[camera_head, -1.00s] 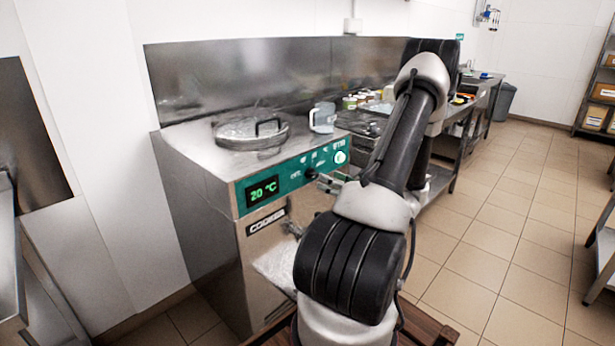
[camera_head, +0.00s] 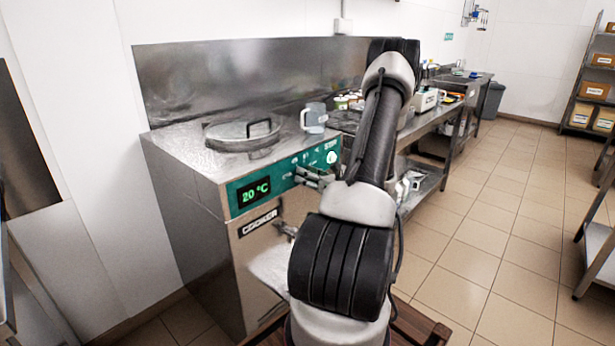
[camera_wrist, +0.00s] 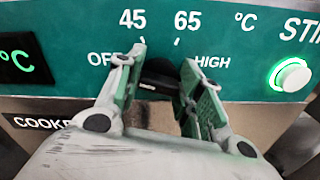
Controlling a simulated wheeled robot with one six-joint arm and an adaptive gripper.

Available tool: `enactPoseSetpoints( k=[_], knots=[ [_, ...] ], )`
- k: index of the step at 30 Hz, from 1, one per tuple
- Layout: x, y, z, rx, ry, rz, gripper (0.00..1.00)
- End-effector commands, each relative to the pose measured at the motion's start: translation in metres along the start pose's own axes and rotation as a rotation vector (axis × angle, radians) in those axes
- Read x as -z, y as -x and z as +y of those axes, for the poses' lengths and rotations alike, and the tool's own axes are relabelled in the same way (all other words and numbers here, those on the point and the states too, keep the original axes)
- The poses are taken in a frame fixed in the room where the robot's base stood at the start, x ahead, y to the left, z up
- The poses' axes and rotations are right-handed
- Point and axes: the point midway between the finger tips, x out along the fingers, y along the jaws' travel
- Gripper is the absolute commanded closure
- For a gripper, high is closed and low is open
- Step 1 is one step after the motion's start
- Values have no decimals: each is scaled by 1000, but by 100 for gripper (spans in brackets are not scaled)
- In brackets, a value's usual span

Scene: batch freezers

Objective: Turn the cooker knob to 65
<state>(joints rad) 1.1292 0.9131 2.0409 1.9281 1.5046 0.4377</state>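The black cooker knob (camera_wrist: 158,76) sits on the green panel (camera_wrist: 225,45) in the wrist view, below and between the 45 and 65 marks, with OFF to its left and HIGH to its right. I cannot make out its pointer. My gripper (camera_wrist: 164,66) is open, with one finger on each side of the knob; I cannot tell whether either finger touches it. In the head view my gripper (camera_head: 310,177) is at the front panel and largely covers the knob. The cooker's display (camera_head: 254,191) reads 20 °C.
A round lid (camera_head: 240,145) with a handle and a grey jug (camera_head: 314,118) are on the cooker top. A lit green button (camera_wrist: 290,75) is right of the knob. A counter with items stands behind my arm. The tiled floor at right is open.

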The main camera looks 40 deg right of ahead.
Motion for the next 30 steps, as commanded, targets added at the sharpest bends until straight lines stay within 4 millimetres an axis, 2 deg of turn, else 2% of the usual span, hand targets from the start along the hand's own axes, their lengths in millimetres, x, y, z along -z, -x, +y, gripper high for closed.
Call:
enactPoseSetpoints(
  k=[14, 30],
  knots=[
    [0, 0, -1, 1, -82, 0, 87],
    [1, 0, -3, 1, -544, 0, 87]
  ],
)
